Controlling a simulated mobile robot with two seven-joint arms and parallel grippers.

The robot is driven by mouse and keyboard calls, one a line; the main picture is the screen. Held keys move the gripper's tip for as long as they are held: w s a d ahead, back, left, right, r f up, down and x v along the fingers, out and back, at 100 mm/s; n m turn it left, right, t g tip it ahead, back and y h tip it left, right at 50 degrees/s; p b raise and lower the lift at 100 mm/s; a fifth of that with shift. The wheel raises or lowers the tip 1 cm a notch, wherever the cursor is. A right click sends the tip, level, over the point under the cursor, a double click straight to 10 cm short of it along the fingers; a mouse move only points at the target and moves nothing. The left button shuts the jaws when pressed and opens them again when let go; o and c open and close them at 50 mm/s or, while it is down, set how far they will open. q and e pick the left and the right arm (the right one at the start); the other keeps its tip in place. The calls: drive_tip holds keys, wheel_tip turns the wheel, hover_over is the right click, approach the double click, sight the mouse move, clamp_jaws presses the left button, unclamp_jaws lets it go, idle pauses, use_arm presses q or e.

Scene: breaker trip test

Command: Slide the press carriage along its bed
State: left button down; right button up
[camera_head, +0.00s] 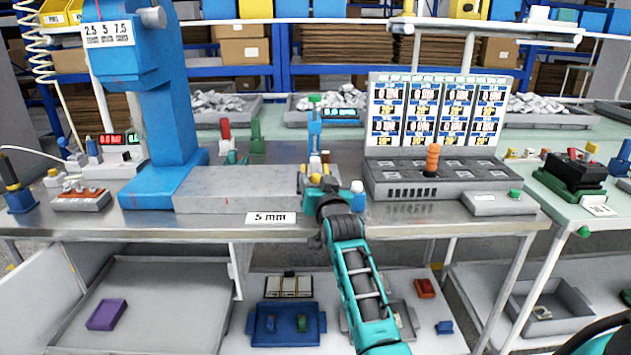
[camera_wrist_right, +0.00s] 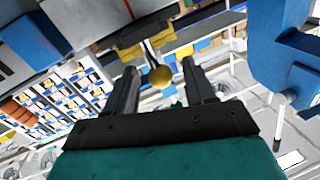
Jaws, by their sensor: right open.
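The blue press (camera_head: 175,110) stands at the left of the bench, its head marked 2.5, 5 and 7.5. Its long grey bed (camera_head: 235,188) runs right from the blue foot, with a "5 mm" card (camera_head: 270,218) at its front edge. My right gripper (camera_head: 322,184) is at the bed's right end and hides much of what is there. In the right wrist view a round brass knob (camera_wrist_right: 161,77) on a short stem lies between the open fingers (camera_wrist_right: 160,84), with gaps on both sides. I cannot clearly make out the carriage body. My left gripper is out of view.
A grey tester panel (camera_head: 430,180) with several displays and an orange-topped post (camera_head: 432,160) stands right of my gripper. A blue-and-white bottle (camera_head: 358,195) is close beside it. Bins and parts lie on the lower shelf. The bed's top left of my gripper looks clear.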

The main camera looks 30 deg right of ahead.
drive_tip(key=shift+s, duration=0.1)
clamp_jaws()
idle(0.4)
